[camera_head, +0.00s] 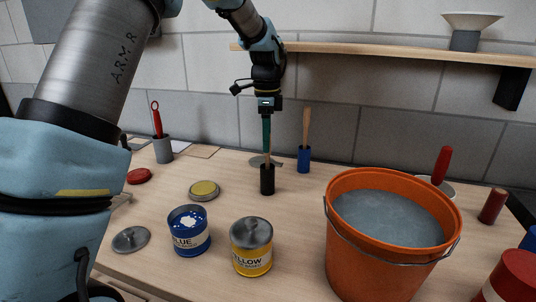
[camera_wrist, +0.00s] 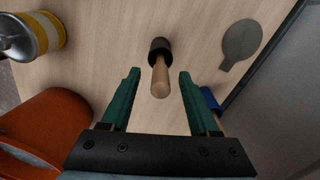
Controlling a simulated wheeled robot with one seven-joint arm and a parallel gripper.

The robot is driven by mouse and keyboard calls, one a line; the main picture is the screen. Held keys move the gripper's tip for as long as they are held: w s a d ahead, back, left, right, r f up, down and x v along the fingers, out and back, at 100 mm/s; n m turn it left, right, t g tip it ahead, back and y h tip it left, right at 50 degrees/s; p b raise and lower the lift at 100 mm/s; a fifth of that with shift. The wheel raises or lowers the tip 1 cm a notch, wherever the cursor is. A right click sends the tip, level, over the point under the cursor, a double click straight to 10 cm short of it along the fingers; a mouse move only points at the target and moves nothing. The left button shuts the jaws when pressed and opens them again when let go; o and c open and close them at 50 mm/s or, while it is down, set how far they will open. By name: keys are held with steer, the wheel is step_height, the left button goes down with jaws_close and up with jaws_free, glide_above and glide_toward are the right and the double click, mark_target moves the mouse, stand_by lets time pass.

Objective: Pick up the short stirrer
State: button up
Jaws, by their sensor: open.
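The short stirrer, a pale wooden stick (camera_wrist: 161,80), stands upright with its lower end in a black cup or base (camera_head: 267,181). The black part also shows in the wrist view (camera_wrist: 160,46). My gripper (camera_head: 266,150) is above the black part, pointing down, with its teal fingers around the stick's upper end in the head view. In the wrist view my gripper (camera_wrist: 158,76) is open, with the stick between its two fingers and a gap on each side. A longer wooden stick (camera_head: 306,125) stands in a blue cup (camera_head: 304,159) to the right.
An orange bucket (camera_head: 340,240) of grey liquid stands front right. A blue can (camera_head: 190,243) and a yellow can (camera_head: 252,263) stand in front. A grey cup (camera_head: 163,151) holds a red-handled tool. A grey flat paddle shape (camera_wrist: 241,43) lies near the black part.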

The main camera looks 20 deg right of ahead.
mark_target(267, 163)
steer(key=shift+f, duration=1.3)
jaws_close()
